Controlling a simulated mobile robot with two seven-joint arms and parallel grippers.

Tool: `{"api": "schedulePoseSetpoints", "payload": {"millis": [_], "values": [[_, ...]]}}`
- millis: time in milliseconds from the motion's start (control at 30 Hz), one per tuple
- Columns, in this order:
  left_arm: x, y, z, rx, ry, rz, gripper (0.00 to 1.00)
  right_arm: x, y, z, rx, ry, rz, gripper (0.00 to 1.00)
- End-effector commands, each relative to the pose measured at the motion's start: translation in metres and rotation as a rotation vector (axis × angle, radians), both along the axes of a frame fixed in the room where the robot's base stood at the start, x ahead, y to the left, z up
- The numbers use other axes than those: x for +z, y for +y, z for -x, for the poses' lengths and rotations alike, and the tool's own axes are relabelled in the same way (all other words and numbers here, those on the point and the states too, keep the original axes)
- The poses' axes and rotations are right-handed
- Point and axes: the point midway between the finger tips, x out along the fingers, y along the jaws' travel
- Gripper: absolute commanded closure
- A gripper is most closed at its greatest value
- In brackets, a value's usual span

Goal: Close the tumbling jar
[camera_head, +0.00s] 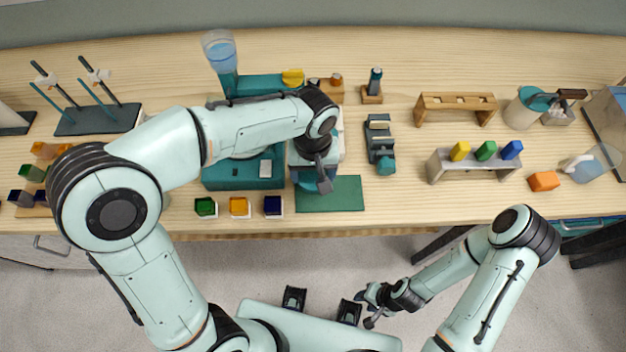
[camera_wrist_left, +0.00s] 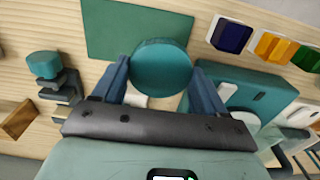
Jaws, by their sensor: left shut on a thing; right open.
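My left gripper (camera_head: 318,182) is shut on a round teal piece, the jar or its lid (camera_wrist_left: 162,67). In the left wrist view its flat round top shows between the two blue fingers (camera_wrist_left: 160,85). In the head view the teal piece (camera_head: 303,180) is partly hidden under the gripper, just behind the green mat (camera_head: 335,194). I cannot tell whether the lid sits on a jar body. My right gripper (camera_head: 371,314) is open and empty, low in front of the table.
A teal-knobbed dark device (camera_head: 381,150) stands right of the mat. Green, yellow and blue blocks (camera_head: 239,207) line the front edge left of it. A teal machine (camera_head: 230,175) is beside the left gripper.

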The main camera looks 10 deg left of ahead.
Motion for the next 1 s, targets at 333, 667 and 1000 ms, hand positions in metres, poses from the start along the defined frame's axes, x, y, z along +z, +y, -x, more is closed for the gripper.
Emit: {"api": "schedulePoseSetpoints", "payload": {"millis": [333, 667, 1000], "values": [[0.096, 0.0, -0.001, 0.0, -0.004, 0.002, 0.55, 0.018, 0.0, -0.011, 0.0, -0.012, 0.0, 0.57], [0.124, 0.0, 0.0, -0.001, 0.0, 0.0, 0.55, 0.023, 0.0, -0.014, 0.0, -0.016, 0.0, 0.57], [0.124, 0.0, 0.0, -0.001, 0.001, 0.0, 0.55, 0.023, 0.0, -0.014, 0.0, -0.016, 0.0, 0.57]]}}
